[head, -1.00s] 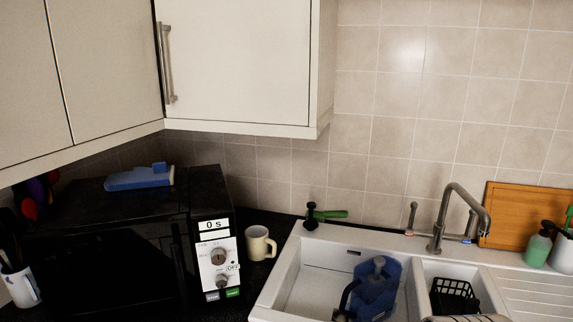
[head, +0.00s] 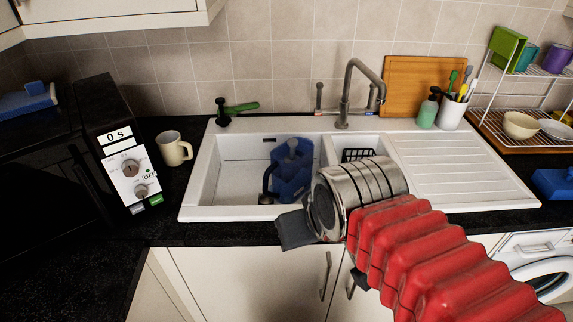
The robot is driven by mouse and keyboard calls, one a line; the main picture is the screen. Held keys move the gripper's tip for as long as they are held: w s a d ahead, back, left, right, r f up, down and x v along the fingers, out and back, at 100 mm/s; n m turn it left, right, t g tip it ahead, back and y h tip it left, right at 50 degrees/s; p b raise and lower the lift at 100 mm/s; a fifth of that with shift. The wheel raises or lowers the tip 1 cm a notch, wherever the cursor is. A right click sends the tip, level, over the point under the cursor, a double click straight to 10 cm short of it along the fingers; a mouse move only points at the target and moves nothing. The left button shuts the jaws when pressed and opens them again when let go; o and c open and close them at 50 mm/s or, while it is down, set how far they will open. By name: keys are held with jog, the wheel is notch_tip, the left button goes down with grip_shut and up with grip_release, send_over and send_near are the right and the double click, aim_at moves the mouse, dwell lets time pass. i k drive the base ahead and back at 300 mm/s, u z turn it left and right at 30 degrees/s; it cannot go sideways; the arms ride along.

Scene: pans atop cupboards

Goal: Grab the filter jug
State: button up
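The blue filter jug (head: 293,172) stands in the white sink basin (head: 228,180), towards its right side. Its dark handle shows on its left. My gripper (head: 294,230) is at the end of my red-sleeved arm, in front of the sink's front edge and the counter. It appears nearer to me than the jug, with no contact visible. Only a dark grey part of the gripper shows beyond the metal wrist, so its opening is hidden.
A cream mug (head: 172,149) and a black microwave (head: 88,150) stand left of the sink. The tap (head: 350,95) rises behind it. A black basket (head: 358,155) sits in the small basin. The ribbed drainer (head: 450,165) is clear. A dish rack (head: 520,120) stands far right.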

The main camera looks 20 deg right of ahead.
aim_at(289, 181)
jog(key=u, duration=2.15)
jog(key=i, duration=0.35)
jog(key=z, duration=0.1)
